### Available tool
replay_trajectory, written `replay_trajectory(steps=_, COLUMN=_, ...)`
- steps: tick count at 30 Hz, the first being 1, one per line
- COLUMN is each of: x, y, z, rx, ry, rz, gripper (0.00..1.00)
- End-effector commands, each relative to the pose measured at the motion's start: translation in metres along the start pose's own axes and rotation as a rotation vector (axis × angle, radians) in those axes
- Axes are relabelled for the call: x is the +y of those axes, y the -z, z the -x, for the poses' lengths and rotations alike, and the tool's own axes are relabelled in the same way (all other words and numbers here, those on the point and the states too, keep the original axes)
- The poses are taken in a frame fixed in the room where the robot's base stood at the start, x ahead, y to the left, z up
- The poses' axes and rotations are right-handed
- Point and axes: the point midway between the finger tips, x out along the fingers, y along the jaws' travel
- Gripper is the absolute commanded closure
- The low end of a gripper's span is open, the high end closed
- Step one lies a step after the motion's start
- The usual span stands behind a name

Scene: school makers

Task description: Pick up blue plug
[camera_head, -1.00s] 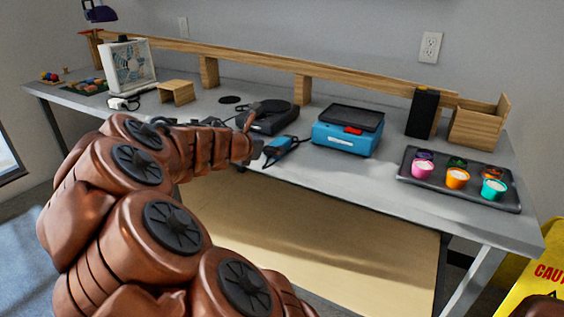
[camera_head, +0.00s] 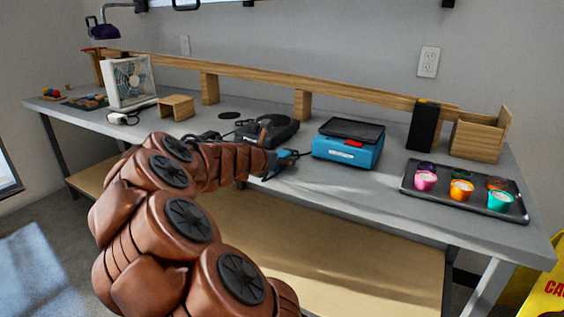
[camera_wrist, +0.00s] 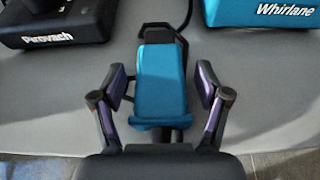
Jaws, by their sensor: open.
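The blue plug (camera_wrist: 160,82) lies on the grey table in the wrist view, with a black cord running from its far end. My gripper (camera_wrist: 160,88) is open, with one finger on each side of the plug. Gaps show between the pads and the plug, so it is not gripped. In the head view the blue plug (camera_head: 287,155) shows near the table's front edge, partly hidden by my gripper (camera_head: 270,165).
A dark tray (camera_head: 440,200) with several colored cups lies farther right. A wooden rail (camera_head: 255,75) runs along the back.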

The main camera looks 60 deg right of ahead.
Motion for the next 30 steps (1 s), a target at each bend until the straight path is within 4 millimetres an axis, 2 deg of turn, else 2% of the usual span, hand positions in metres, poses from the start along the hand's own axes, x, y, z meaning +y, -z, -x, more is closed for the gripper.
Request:
replay_trajectory(steps=4, x=-0.0004, y=0.0007, z=-0.0104, rx=0.001, ry=0.001, rz=0.000, gripper=0.25)
replay_trajectory(steps=13, x=-0.0006, y=-0.0003, z=-0.0117, rx=0.000, ry=0.000, rz=0.000, gripper=0.26)
replay_trajectory(steps=30, x=-0.0004, y=-0.0003, z=-0.0114, rx=0.000, ry=0.000, rz=-0.001, gripper=0.85)
